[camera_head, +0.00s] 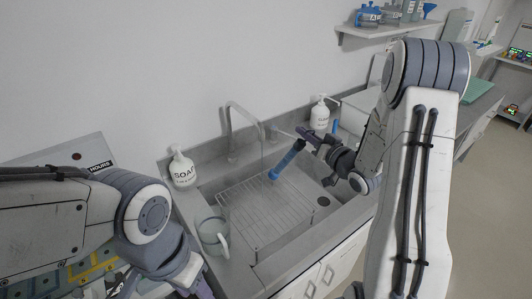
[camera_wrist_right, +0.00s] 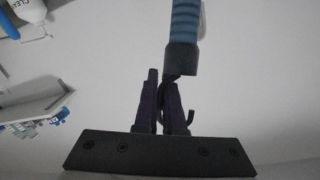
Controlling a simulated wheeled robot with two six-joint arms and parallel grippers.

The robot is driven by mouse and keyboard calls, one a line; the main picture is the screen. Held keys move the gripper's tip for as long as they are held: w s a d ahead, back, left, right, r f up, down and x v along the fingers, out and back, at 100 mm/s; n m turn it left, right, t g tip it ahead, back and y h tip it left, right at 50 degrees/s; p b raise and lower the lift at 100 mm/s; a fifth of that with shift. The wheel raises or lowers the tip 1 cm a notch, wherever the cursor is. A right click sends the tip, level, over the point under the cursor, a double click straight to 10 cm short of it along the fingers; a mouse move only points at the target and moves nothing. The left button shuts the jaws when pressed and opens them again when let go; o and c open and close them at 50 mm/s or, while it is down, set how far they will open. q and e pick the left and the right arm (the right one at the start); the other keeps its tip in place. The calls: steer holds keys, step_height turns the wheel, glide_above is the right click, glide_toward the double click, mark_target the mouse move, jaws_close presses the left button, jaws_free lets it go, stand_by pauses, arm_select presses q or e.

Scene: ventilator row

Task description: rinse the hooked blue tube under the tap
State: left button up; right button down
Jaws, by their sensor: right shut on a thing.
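The hooked blue tube (camera_head: 287,160) hangs tilted over the sink, its lower end toward the left. My right gripper (camera_head: 316,141) is shut on its upper end. In the right wrist view the ribbed blue tube (camera_wrist_right: 184,25) has a dark collar and a thin dark hook, held between the fingers (camera_wrist_right: 166,105). The grey gooseneck tap (camera_head: 231,128) stands behind the sink, left of the tube. A faint thin line drops below its spout; I cannot tell if it is water. My left gripper (camera_head: 197,287) is low at the bottom edge, partly cut off.
The sink (camera_head: 245,250) has a wire rack (camera_head: 258,212) inside. A white pump bottle (camera_head: 320,113) stands behind my right gripper. A wall shelf (camera_head: 385,32) holds blue-labelled containers.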

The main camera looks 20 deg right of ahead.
steer(key=shift+r, duration=0.1)
stand_by(0.3)
steer(key=s+d+r+p, duration=0.1)
steer(key=s+r+p, duration=0.1)
steer(key=s, duration=0.3)
steer(key=shift+r+p, duration=0.3)
steer(key=shift+r, duration=0.6)
steer(key=shift+d, duration=0.1)
